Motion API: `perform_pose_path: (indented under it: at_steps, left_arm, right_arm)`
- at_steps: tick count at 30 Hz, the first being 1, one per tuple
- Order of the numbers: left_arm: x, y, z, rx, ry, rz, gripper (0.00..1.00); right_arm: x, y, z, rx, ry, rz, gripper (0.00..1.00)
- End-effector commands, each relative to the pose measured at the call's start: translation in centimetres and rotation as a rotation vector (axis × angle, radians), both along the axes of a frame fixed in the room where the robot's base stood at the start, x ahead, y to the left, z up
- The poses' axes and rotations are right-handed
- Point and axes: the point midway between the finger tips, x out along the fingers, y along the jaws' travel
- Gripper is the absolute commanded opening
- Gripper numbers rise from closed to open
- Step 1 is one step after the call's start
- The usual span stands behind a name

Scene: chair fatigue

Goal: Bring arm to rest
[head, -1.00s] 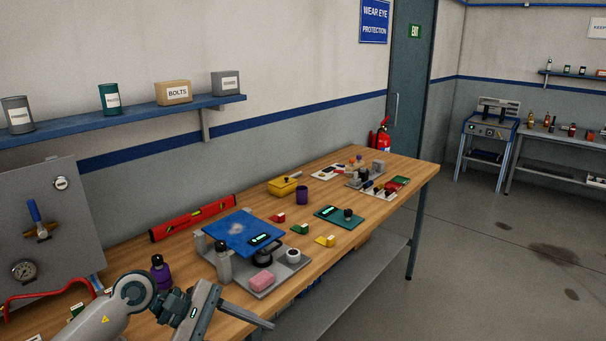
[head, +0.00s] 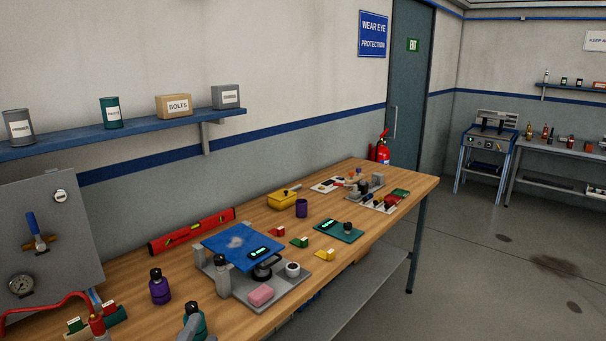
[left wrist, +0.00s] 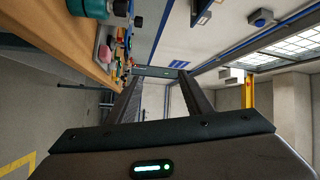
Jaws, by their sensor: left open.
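My left gripper (left wrist: 160,78) shows in the left wrist view with its two dark fingers spread apart and nothing between them. Its wrist camera view is turned on its side, with the wooden workbench (left wrist: 62,32) at the upper left. The fingers cannot be made out there. My right gripper is in neither view.
A grey fixture with a blue plate (head: 238,244) stands on the bench, a pink block (head: 261,295) at its front. A purple bottle (head: 159,287) and a red level (head: 192,231) are to the left. Open floor (head: 465,270) lies right of the bench.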

Motion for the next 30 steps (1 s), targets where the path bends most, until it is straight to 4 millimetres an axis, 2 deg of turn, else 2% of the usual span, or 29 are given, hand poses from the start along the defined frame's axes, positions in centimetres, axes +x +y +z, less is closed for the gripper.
perform_pose_path:
  at_steps: [1, 5, 6, 9, 12, 18, 24, 30]
  left_arm:
    - [-1.1, 1.0, -2.6, -0.090, 0.101, 0.044, 0.46]
    - [-4.7, 3.4, -9.5, -0.321, 0.368, 0.172, 0.46]
    - [-6.1, 3.8, -11.5, -0.386, 0.449, 0.211, 0.46]
    - [-10.3, 4.5, -16.2, -0.534, 0.641, 0.311, 0.46]
    - [-14.7, 4.5, -19.8, -0.654, 0.810, 0.403, 0.46]
    - [-21.4, 3.9, -23.8, -0.794, 1.035, 0.534, 0.46]
    - [-26.6, 3.1, -25.7, -0.877, 1.191, 0.630, 0.46]
    - [-31.2, 2.2, -26.8, -0.938, 1.325, 0.715, 0.46]
  right_arm:
    - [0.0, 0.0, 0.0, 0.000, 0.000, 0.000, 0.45]
    - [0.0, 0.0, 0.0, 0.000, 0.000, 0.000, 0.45]
    - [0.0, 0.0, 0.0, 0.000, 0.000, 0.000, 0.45]
    - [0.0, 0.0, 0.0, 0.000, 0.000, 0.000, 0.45]
    - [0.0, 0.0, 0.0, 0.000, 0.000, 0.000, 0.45]
    - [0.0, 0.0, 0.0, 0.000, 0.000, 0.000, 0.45]
    - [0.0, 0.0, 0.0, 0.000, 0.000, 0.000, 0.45]
    - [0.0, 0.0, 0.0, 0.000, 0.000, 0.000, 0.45]
